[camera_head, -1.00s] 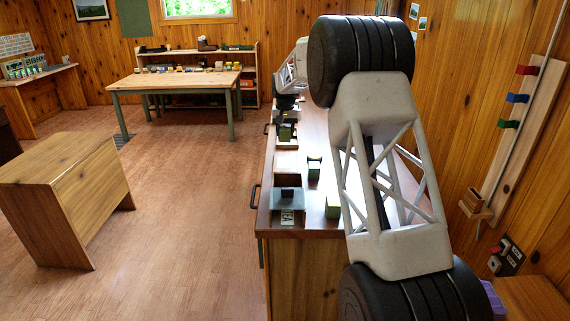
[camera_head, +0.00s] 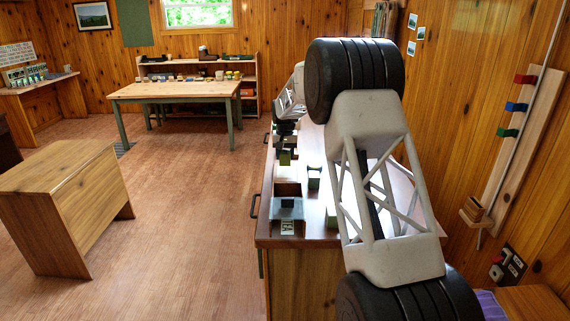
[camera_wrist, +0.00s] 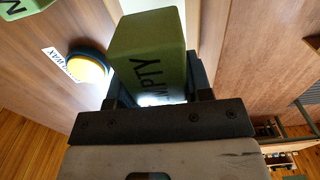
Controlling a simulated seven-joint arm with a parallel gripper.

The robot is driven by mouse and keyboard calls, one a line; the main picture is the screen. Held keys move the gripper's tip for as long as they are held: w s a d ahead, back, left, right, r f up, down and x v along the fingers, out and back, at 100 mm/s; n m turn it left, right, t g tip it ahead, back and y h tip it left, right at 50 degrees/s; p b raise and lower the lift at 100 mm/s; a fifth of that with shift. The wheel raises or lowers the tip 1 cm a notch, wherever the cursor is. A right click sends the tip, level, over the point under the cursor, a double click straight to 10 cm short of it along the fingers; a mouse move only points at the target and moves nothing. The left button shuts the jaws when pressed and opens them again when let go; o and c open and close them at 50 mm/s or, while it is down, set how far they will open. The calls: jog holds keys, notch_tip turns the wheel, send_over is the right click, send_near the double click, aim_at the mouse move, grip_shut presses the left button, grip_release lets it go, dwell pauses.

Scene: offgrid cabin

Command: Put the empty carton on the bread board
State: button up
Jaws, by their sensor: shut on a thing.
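The empty carton (camera_wrist: 150,52) is a green block marked "EMPTY" in dark letters, gripped between the two dark fingers of my gripper (camera_wrist: 158,92) in the wrist view. In the head view my gripper (camera_head: 287,127) is over the far left part of the counter, with the small green carton (camera_head: 285,158) below it. A pale flat wooden piece (camera_head: 287,173), possibly the bread board, lies on the counter just nearer than the carton. I cannot tell whether the carton touches anything beneath it.
A grey box (camera_head: 286,209) stands at the counter's near left corner. A yellow-and-blue round tin (camera_wrist: 86,67) is left of the carton in the wrist view.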

aim_at(285, 169)
jog(key=shift+f, duration=0.1)
jog(key=shift+f, duration=1.8)
jog(key=shift+f, duration=0.1)
jog(key=o, duration=0.9)
notch_tip(285, 169, up, 12)
jog(key=shift+r, duration=0.1)
